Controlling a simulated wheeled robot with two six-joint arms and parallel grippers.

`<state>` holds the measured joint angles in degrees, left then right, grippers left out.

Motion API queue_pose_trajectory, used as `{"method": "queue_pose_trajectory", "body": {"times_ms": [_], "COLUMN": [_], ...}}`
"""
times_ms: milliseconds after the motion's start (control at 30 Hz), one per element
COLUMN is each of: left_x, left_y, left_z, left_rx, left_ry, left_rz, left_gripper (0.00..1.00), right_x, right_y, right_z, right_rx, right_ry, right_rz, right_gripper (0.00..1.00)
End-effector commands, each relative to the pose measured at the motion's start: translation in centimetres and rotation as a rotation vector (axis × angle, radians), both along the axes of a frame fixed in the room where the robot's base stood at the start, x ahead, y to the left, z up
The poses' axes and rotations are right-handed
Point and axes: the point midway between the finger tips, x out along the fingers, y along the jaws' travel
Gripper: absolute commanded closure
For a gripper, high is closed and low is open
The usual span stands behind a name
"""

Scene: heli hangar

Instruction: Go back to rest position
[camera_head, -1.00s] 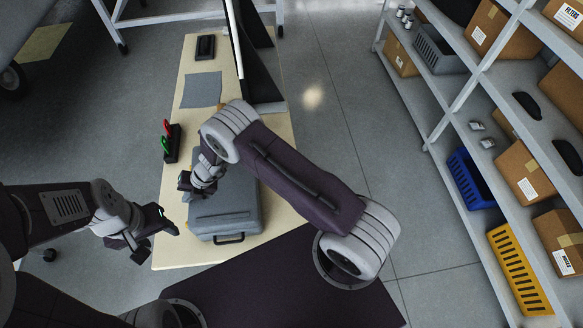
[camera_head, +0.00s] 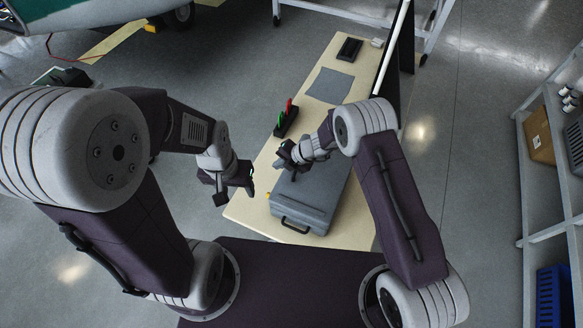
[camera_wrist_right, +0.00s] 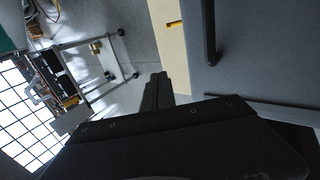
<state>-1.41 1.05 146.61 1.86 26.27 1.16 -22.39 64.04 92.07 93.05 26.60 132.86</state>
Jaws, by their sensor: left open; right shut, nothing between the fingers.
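My left gripper (camera_head: 236,188) is open and empty, in the air just beyond the left edge of the table (camera_head: 254,212). My right gripper (camera_head: 284,154) is shut and empty, over the left side of the grey case (camera_head: 318,194). Its closed fingers (camera_wrist_right: 159,92) show in the right wrist view, with nothing between them. The case lies closed on the table, its handle (camera_head: 294,226) toward me. I cannot tell whether the right gripper touches the case.
A grey mat (camera_head: 329,86) and a dark tray (camera_head: 349,48) lie farther back. A dark screen (camera_head: 396,60) stands at the table's right. Shelving (camera_head: 536,215) is at far right, with clear floor (camera_head: 470,150) between.

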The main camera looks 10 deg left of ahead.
Motion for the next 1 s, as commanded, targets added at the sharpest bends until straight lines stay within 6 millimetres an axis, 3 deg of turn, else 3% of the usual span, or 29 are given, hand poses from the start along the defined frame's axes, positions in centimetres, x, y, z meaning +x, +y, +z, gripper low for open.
{"method": "queue_pose_trajectory", "body": {"times_ms": [133, 300, 767, 867, 933, 1000], "left_x": [-0.1, -0.1, -0.1, -0.1, -0.1, -0.1], "left_y": [0.0, 0.0, 0.0, 0.0, 0.0, 0.0], "left_z": [-0.1, 0.3, 0.2, -0.8, -2.1, -3.7], "left_rx": [0.0, 0.0, 0.0, 0.0, 0.0, 0.0], "left_ry": [0.003, 0.002, 0.002, 0.002, 0.002, 0.002], "left_rz": [0.0, 0.0, 0.0, 0.0, 0.0, 0.0], "left_gripper": [0.45, 0.45, 0.45, 0.45, 0.45, 0.45], "right_x": [0.1, 0.1, 0.1, 1.9, 4.0, 4.5], "right_y": [0.1, 0.1, 0.0, -1.1, -2.6, -5.8], "right_z": [4.1, 6.8, 7.5, 8.2, 10.6, 13.0], "right_rx": [0.002, 0.001, 0.001, 0.014, 0.036, 0.017], "right_ry": [-0.005, -0.002, -0.001, -0.034, -0.095, -0.157], "right_rz": [0.001, -0.001, -0.004, -0.036, -0.077, -0.089], "right_gripper": [1.0, 1.0, 1.0, 1.0, 1.0, 1.0]}}
